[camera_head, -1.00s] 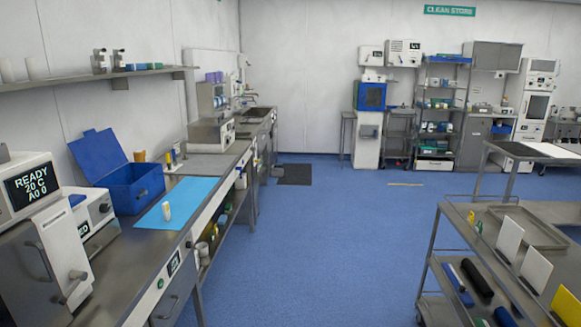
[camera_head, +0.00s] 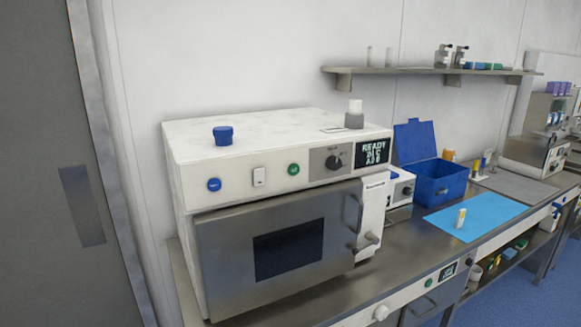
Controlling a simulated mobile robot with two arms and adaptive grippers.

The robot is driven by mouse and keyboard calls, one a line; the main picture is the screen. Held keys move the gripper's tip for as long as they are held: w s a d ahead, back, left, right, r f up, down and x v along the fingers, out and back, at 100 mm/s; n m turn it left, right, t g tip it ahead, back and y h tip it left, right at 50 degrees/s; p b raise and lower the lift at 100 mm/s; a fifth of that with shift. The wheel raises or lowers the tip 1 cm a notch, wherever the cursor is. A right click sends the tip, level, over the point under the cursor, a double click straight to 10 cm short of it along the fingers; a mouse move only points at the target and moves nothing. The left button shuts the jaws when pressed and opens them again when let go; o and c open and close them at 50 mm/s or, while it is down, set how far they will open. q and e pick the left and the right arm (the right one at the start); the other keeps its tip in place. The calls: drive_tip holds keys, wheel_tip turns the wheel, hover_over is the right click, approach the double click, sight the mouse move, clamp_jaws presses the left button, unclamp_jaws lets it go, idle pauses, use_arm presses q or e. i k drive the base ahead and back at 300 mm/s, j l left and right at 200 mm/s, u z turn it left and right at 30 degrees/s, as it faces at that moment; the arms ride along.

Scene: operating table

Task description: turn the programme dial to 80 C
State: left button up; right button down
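The programme dial (camera_head: 333,162) is a dark round knob on the upper front panel of a white machine (camera_head: 250,130) with a steel door. The dial's pointer is too small to read. A black display (camera_head: 374,152) right of the dial shows READY and smaller lines that are hard to read now. A blue button (camera_head: 214,185), a white switch (camera_head: 259,176) and a green button (camera_head: 293,169) sit left of the dial. The steel door (camera_head: 280,250) is shut. Neither of my grippers is in view.
A blue lidded jar (camera_head: 223,135) and a small grey-and-white container (camera_head: 355,114) stand on top of the machine. A blue open box (camera_head: 438,180) and a blue mat (camera_head: 470,215) lie to the right on the steel counter. Blue floor shows at the lower right.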

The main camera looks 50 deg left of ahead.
sight(333, 162)
drive_tip(key=u, duration=1.65)
drive_tip(key=k+l+z, duration=0.1)
drive_tip(key=l, duration=0.1)
